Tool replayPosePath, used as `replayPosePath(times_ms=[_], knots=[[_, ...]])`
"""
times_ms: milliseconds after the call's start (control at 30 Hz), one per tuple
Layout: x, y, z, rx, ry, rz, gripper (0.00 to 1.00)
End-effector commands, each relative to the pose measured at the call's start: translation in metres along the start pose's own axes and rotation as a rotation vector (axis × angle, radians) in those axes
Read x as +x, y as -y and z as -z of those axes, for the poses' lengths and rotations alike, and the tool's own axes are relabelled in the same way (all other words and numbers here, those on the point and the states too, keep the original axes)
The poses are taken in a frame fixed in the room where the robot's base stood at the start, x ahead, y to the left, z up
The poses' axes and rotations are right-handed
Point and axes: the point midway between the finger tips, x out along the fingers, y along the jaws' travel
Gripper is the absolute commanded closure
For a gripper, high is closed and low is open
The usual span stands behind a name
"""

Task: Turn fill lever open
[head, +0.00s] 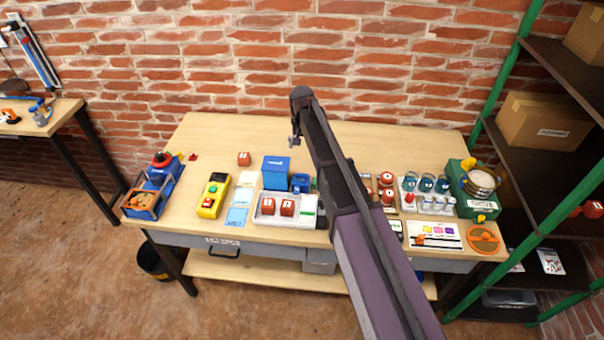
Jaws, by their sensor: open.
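My arm reaches up over the middle of the workbench (380,140). My gripper (294,142) hangs small at its far end, open and empty, above the back part of the bench and apart from everything on it. No part can be told for sure as the fill lever. A green station (458,190) at the right end of the bench has a yellow part on top and a round pan. A blue box (275,170) stands near the middle with a smaller blue part (300,183) beside it. My arm hides part of the bench behind it.
A white tray (268,222) holds red blocks. A yellow controller (213,195) and a blue device with a red knob (160,175) stand left. Red items (386,180) and blue cups (426,183) stand right of my arm. A green-framed shelf (545,80) borders the right. The bench's back is mostly clear.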

Motion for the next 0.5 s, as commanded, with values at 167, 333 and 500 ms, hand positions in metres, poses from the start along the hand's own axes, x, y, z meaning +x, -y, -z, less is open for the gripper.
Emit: replayPosePath(times_ms=[167,333,500], knots=[[0.004,0.000,0.000,-0.001,0.000,0.000,0.14],[0.013,0.001,0.000,-0.001,0.000,0.000,0.14],[0.025,0.001,0.000,-0.001,0.000,0.000,0.14]])
